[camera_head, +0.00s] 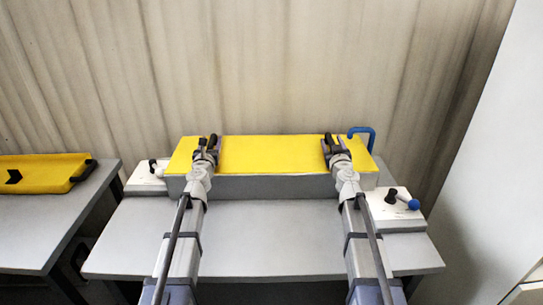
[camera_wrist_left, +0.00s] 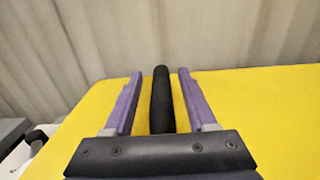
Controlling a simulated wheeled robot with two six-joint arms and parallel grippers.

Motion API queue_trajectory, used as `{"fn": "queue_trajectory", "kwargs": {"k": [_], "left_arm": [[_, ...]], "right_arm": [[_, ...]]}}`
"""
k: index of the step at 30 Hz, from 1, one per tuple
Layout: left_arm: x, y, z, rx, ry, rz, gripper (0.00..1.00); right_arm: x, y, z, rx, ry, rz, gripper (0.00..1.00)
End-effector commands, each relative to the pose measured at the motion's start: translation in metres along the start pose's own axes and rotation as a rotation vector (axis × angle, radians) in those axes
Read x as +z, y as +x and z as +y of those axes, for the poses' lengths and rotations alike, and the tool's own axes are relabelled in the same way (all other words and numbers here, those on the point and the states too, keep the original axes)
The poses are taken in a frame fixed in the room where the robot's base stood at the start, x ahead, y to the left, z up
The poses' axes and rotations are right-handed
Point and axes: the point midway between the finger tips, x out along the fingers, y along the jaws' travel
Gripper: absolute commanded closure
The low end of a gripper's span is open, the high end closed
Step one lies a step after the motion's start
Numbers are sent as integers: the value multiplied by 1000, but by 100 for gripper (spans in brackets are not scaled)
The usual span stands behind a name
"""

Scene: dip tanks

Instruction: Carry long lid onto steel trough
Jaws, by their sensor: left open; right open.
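The long yellow lid (camera_head: 265,155) lies on top of the grey steel trough (camera_head: 265,188) on the table, covering its top. Its yellow top also fills much of the left wrist view (camera_wrist_left: 270,110). My left gripper (camera_head: 208,146) is over the lid's left end, open, with a black handle bar (camera_wrist_left: 162,100) between its two purple fingers and gaps on both sides. My right gripper (camera_head: 330,146) is open at the black handle near the lid's right end. Whether its fingers touch that handle is hard to tell.
A blue bent pipe (camera_head: 372,136) rises behind the trough's right end. White boxes with knobs sit at the left (camera_head: 147,177) and right (camera_head: 396,204). A second table at left bears a yellow tray-like piece (camera_head: 40,174). The grey table's front (camera_head: 270,245) is clear.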

Motion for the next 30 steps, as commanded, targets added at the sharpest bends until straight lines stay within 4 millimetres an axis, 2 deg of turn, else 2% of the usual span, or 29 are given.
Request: {"fn": "queue_trajectory", "kwargs": {"k": [8,14,22,25,30], "left_arm": [[0,-15,-1,-1,0,0,43],[0,-48,0,-1,-1,0,43],[0,-103,0,0,1,1,43],[0,-116,0,0,1,1,43],[0,-121,0,0,0,1,43]], "right_arm": [[0,0,-1,-1,0,0,41],[0,0,-1,-2,0,0,41],[0,0,-1,-2,0,0,41],[0,0,-1,-2,0,0,41],[0,0,-1,-2,0,0,41]]}}
